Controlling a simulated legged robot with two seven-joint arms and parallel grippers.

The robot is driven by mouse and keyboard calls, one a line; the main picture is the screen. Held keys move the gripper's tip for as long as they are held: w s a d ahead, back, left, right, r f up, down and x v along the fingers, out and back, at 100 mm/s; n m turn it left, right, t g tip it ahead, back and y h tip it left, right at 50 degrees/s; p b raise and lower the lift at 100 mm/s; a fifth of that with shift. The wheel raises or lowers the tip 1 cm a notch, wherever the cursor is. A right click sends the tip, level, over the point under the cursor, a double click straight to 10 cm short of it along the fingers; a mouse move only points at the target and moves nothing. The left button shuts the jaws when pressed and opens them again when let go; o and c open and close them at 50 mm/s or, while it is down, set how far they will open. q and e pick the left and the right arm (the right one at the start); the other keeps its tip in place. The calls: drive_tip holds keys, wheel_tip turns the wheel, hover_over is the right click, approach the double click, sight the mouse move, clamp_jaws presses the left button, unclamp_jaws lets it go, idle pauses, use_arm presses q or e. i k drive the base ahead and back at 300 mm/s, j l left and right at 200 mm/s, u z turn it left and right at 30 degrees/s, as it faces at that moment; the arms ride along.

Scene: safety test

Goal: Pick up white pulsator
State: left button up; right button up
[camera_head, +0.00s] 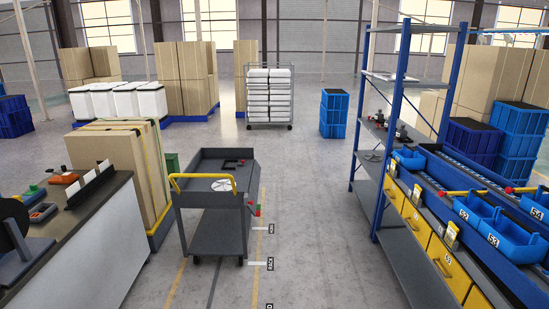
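A round white part with spoke-like dark gaps, which looks like the white pulsator (222,185), lies on the top tray of a dark grey cart (211,224). It is near the cart's front side, close to the yellow handle (204,177). A small dark object (234,163) lies behind it on the same tray. Neither of my grippers shows in the head view.
A workbench (100,225) with tools stands at the left, with strapped cartons (130,160) behind it. A blue-framed shelf (383,170) and a rack with blue bins (490,225) stand at the right. The floor (312,220) between cart and shelf is clear.

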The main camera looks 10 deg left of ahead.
sight(222, 184)
drive_tip(key=i+u, duration=0.1)
drive_tip(key=i, duration=2.4)
drive_tip(key=i+u, duration=0.1)
drive_tip(key=i, duration=0.5)
drive_tip(key=i+l, duration=0.1)
drive_tip(key=i, duration=0.5)
drive_tip(key=i+u, duration=0.15)
drive_tip(key=i, duration=0.45)
drive_tip(key=i+l+u, duration=0.1)
drive_tip(key=i, duration=0.5)
drive_tip(key=i+l+u, duration=0.3)
drive_tip(key=i+j, duration=0.05)
drive_tip(key=i, duration=0.05)
